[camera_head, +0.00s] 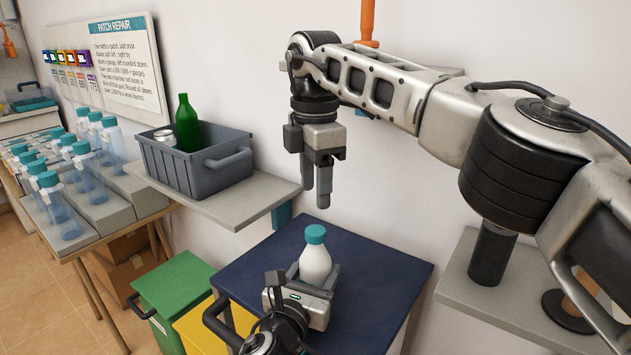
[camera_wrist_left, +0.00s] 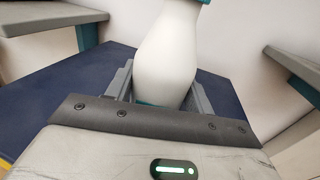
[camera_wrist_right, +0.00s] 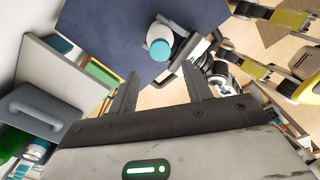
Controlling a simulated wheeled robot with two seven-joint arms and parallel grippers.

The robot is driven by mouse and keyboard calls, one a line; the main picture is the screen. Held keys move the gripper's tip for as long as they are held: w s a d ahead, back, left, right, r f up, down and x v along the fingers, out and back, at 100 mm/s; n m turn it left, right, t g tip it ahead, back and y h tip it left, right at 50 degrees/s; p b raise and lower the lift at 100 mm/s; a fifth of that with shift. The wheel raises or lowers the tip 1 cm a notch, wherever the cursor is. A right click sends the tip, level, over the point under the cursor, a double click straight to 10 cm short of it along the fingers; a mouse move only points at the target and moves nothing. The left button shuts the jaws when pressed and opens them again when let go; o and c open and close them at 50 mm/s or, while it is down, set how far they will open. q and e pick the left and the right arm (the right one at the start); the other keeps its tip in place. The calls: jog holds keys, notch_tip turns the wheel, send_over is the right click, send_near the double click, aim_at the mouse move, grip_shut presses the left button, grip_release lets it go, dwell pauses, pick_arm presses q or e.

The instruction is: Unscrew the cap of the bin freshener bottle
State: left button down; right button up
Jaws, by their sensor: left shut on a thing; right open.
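The bin freshener bottle (camera_head: 315,265) is white with a teal cap (camera_head: 315,234) and stands upright over the blue table (camera_head: 375,270). My left gripper (camera_head: 318,278) is shut on the bottle's body, as the left wrist view shows the bottle (camera_wrist_left: 168,55) between its fingers. The cap is on the bottle. My right gripper (camera_head: 316,185) is open and empty, pointing down above the bottle, apart from it. In the right wrist view the cap (camera_wrist_right: 160,49) shows beyond the open fingers. The bottle's base is hidden by my left gripper in the head view.
A grey crate (camera_head: 222,163) with a green bottle (camera_head: 187,123) and a can stands on a shelf (camera_head: 240,200) at the left. Several clear bottles with teal caps stand on a stepped rack (camera_head: 120,205). Green (camera_head: 175,290) and yellow (camera_head: 205,330) bins stand left of the table.

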aim_at(316, 230)
jog(key=m, duration=0.7)
jog(key=shift+f, duration=4)
